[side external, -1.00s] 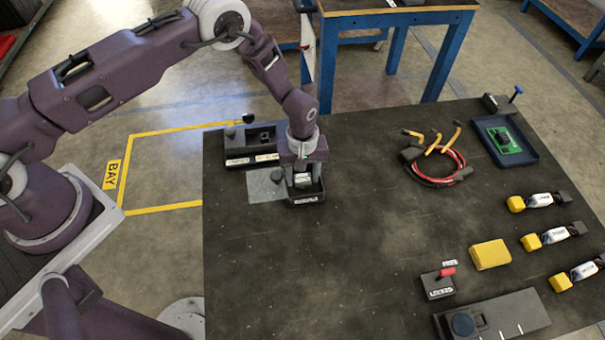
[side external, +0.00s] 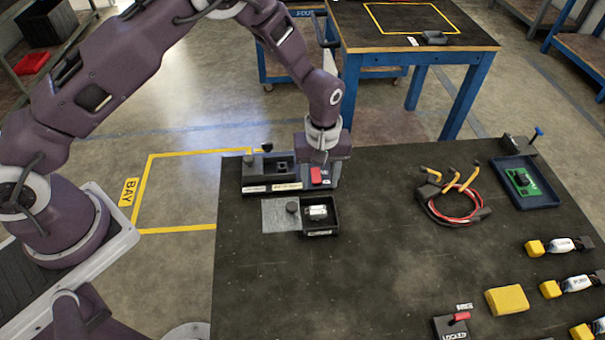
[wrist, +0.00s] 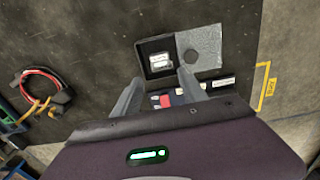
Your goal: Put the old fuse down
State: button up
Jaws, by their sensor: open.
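A small white fuse (side external: 318,211) lies in a small open black tray (side external: 320,233); both the fuse (wrist: 160,60) and the tray (wrist: 143,58) also show in the wrist view. My gripper (wrist: 158,90) is open and empty, its two fingers spread apart. In the side view, my gripper (side external: 321,164) is behind the tray, above the right part of the dark fuse-holder block (side external: 270,182), near a red piece (side external: 316,175). Its fingertips are hard to make out there.
A grey sheet (side external: 280,222) with a dark round knob lies left of the tray. Red and black cables (side external: 455,203), a blue tray (side external: 540,197) with a green board, a yellow block (side external: 507,300) and several yellow-ended parts lie to the right. The middle of the table is clear.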

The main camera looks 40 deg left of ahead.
jog(key=s+a+r+m+t, duration=0.1)
jog(key=s+a+r, duration=0.15)
jog(key=r, duration=0.65)
jog(key=s+a+r+m+t, duration=0.1)
jog(key=s+a+r+m, duration=0.15)
jog(key=r, duration=0.55)
jog(key=s+a+r+m+t, duration=0.1)
jog(key=s+r, duration=0.2)
jog(key=r, duration=0.6)
jog(key=s+a+r+m+t, duration=0.1)
jog(key=s+a+r+m, duration=0.1)
jog(key=s, duration=0.8)
jog(key=s+a+r+m+t, duration=0.1)
jog(key=s+a+r, duration=0.3)
jog(key=s, duration=0.5)
jog(key=shift+s+r+m+t, duration=0.15)
jog(key=shift+s+m+t, duration=0.2)
jog(key=shift+m, duration=0.4)
